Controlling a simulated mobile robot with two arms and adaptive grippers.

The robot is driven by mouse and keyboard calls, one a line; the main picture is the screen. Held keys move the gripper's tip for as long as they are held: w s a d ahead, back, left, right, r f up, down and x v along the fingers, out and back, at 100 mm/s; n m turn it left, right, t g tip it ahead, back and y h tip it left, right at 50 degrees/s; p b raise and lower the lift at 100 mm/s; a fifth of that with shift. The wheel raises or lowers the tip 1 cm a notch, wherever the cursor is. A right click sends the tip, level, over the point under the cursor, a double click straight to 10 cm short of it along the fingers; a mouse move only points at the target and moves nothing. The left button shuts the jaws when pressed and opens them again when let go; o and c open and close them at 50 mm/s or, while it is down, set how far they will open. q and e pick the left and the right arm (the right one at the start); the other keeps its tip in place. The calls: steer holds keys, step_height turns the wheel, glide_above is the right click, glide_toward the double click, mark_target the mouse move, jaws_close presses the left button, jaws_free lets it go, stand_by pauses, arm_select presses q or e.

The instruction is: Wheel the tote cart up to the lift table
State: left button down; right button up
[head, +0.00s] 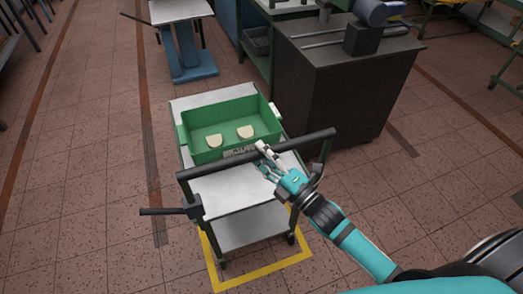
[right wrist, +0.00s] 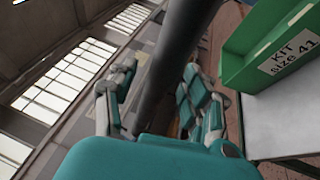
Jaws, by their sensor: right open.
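The tote cart (head: 228,190) is a pale two-shelf trolley with a dark handle bar (head: 210,168) across its near end. A green tote (head: 196,146) sits on its top shelf and holds two cream pieces (head: 214,141). My right gripper (head: 266,160) is at the right half of the handle. In the right wrist view, its open fingers stand on both sides of the dark bar (right wrist: 178,55); I cannot tell whether they touch it. The lift table (head: 178,10), with a grey top and blue base, stands beyond the cart, apart from it. My left gripper is out of view.
The cart stands over a yellow floor outline (head: 262,271). A dark cabinet (head: 335,85) with a machine on top stands close on the cart's right. Tiled floor (head: 110,120) is clear to the left and between cart and lift table. A small side lever (head: 160,211) sticks out left.

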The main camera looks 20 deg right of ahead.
steer(key=shift+w+a, duration=0.15)
steer(key=shift+w, duration=0.1)
jaws_close()
stand_by(0.4)
